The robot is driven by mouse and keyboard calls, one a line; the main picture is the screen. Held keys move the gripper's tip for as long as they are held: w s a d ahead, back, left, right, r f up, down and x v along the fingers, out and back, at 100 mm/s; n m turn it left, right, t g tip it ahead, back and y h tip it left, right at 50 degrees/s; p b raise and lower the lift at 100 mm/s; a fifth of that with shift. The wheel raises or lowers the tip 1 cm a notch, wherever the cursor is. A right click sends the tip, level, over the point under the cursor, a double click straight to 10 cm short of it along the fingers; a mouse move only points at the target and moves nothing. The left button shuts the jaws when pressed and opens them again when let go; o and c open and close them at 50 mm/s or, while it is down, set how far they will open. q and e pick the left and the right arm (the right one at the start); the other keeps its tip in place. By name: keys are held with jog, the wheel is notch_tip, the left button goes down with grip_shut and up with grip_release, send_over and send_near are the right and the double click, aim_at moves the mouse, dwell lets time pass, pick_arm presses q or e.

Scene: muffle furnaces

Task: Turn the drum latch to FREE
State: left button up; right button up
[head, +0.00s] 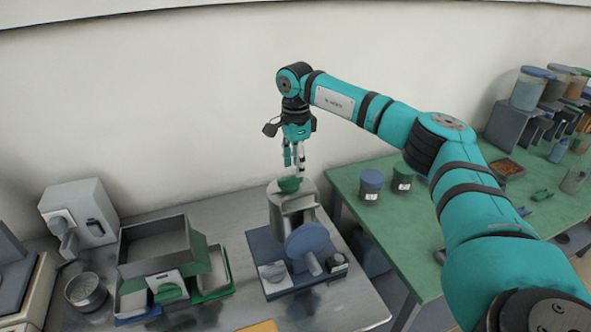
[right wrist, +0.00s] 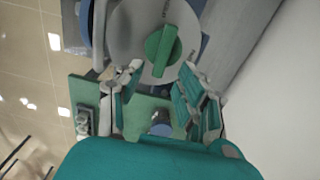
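The drum latch (head: 289,184) is a green knob on top of an upright grey drum (head: 294,203), which stands on a blue base on the metal bench. In the right wrist view the latch (right wrist: 163,49) is a green bar on a grey round plate with small lettering, too blurred to read. My right gripper (head: 295,163) points down just above the latch. In the right wrist view its two fingers (right wrist: 162,70) are apart with nothing between them, one to each side of the latch's near end. My left gripper is out of view.
A blue round disc (head: 307,240) is on the drum's front. A grey open box (head: 155,246) and green trays stand to the left on the metal bench. A green table (head: 360,215) with jars is on the right. The wall is close behind.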

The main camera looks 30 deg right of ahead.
aim_at(290, 182)
jog(key=shift+f+p, duration=0.3)
jog(key=shift+f, duration=1.55)
grip_shut()
